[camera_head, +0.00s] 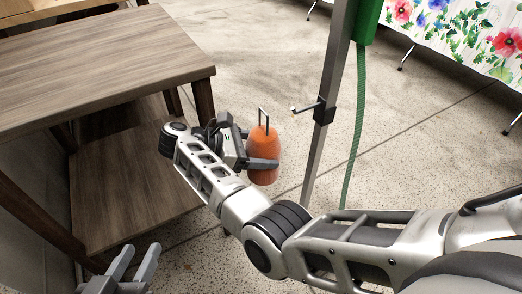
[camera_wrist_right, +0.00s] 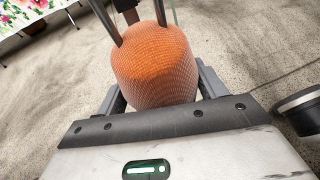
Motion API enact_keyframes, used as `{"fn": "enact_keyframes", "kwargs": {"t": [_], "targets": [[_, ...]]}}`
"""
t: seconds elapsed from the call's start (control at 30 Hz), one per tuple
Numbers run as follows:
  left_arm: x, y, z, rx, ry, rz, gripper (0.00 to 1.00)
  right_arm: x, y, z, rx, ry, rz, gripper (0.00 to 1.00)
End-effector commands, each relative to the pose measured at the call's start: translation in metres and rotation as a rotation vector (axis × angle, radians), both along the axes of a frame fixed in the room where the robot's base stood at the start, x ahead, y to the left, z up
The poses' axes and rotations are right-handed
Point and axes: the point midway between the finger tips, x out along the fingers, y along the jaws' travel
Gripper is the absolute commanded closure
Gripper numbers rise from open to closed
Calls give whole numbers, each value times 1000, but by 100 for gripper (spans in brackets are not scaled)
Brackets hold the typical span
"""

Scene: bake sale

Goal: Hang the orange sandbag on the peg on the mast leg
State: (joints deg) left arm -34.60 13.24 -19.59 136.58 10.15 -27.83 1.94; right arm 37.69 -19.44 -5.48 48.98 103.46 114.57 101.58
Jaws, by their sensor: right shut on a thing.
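The orange sandbag (camera_head: 263,150) is held upright in the air by my right gripper (camera_head: 262,163), whose fingers lie on either side of it. A thin dark handle loop (camera_head: 264,116) stands up from its top. In the right wrist view the sandbag (camera_wrist_right: 156,66) fills the space between the fingers. The peg (camera_head: 301,109) sticks out to the left from a black clamp on the metal mast leg (camera_head: 330,95). The sandbag is apart from the peg, to its left and lower in the picture. My left gripper (camera_head: 133,265) is at the lower left, its fingers apart and empty.
A wooden table (camera_head: 110,60) with a lower shelf (camera_head: 130,180) stands at the left, close to my right gripper. A green rope (camera_head: 358,120) hangs beside the mast leg from a green part. A flowered cloth (camera_head: 470,35) is at the upper right. Speckled floor is clear around the leg.

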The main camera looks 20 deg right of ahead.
Motion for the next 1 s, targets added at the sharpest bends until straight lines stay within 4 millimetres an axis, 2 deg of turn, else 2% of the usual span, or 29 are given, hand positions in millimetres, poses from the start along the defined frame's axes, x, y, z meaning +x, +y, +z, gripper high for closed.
{"fn": "enact_keyframes", "kwargs": {"t": [1.0], "targets": [[0,-1,-3,-19,6,-2,64,4,-46,-1,-5,-5,0,84]]}}
